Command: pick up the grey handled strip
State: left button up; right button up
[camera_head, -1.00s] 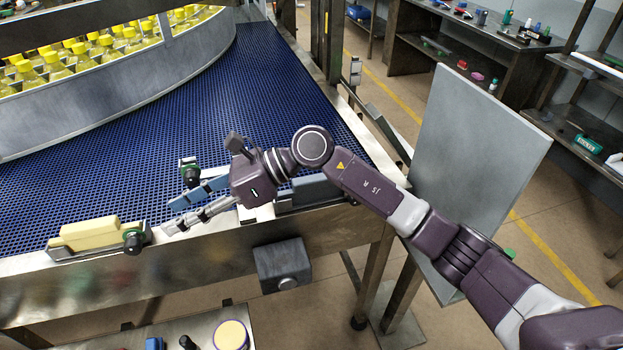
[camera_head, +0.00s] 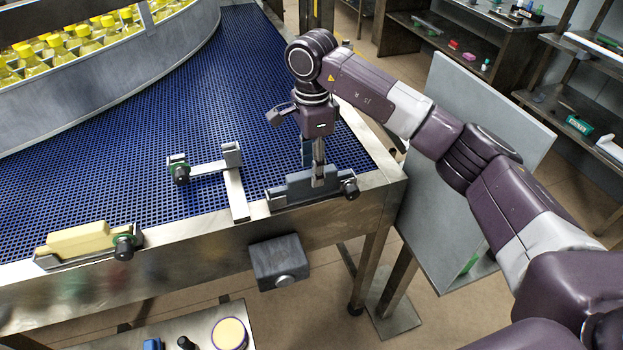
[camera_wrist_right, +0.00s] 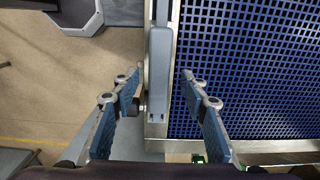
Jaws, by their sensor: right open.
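The grey handled strip (camera_head: 290,190) lies along the near edge of the conveyor, to the right of the divider bracket. It has a dark knob (camera_head: 350,188) at its right end. In the right wrist view the strip (camera_wrist_right: 160,75) runs lengthwise between the two fingers. My right gripper (camera_head: 313,175) points down over the strip's right part and hides some of it. In the right wrist view the gripper (camera_wrist_right: 158,85) is open, one finger on each side of the strip. I cannot tell whether the fingers touch it. My left gripper is not in view.
A metal bracket (camera_head: 234,190) with a dark knob stands left of the strip. A yellow block strip (camera_head: 78,240) sits at the far left of the edge. A curved guard (camera_head: 110,80) with yellow-capped bottles is behind. A grey panel (camera_head: 470,150) stands right of the conveyor.

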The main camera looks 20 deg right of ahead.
notch_tip(320, 180, down, 4)
jog(key=shift+s+a+f+p, duration=0.1)
jog(key=shift+p, duration=1.05)
jog(key=shift+f, duration=0.25)
jog(key=shift+c, duration=0.6)
grip_shut()
